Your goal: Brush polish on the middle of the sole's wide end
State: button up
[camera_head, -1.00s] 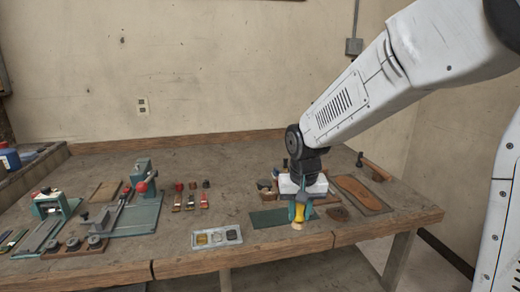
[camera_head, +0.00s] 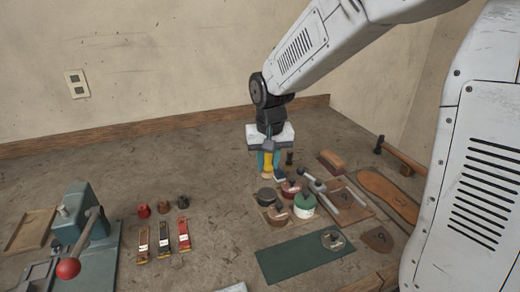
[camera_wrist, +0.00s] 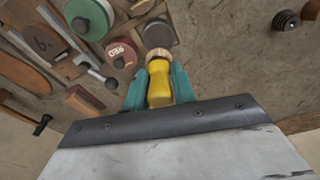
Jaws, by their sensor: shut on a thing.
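My gripper (camera_head: 268,168) is shut on a yellow-handled brush (camera_head: 267,164), with its teal fingers on either side of the handle. The brush points down over the back part of the bench, just behind the tins. In the wrist view, the brush (camera_wrist: 159,82) has a tan collar at its far end; its bristles cannot be made out. A long brown sole (camera_head: 387,194) lies flat at the right of the bench, apart from the brush. Round tins stand together near the brush: a dark one (camera_head: 267,195), a red one (camera_head: 290,188) and a green one (camera_head: 304,206).
A hammer (camera_head: 398,157) lies behind the sole. A green mat (camera_head: 290,262) lies in front of the tins, and a brown numbered piece (camera_head: 377,239) lies right of it. A press with a red-knobbed lever (camera_head: 85,235) stands at left. The back left bench is clear.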

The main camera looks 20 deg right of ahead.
jog(key=shift+w+f, duration=0.2)
jog(key=shift+f, duration=0.15)
jog(key=shift+s+f, duration=0.1)
jog(key=shift+f, duration=2.55)
jog(key=shift+f, duration=0.6)
jog(key=shift+r, duration=3.6)
jog(key=shift+a, duration=0.1)
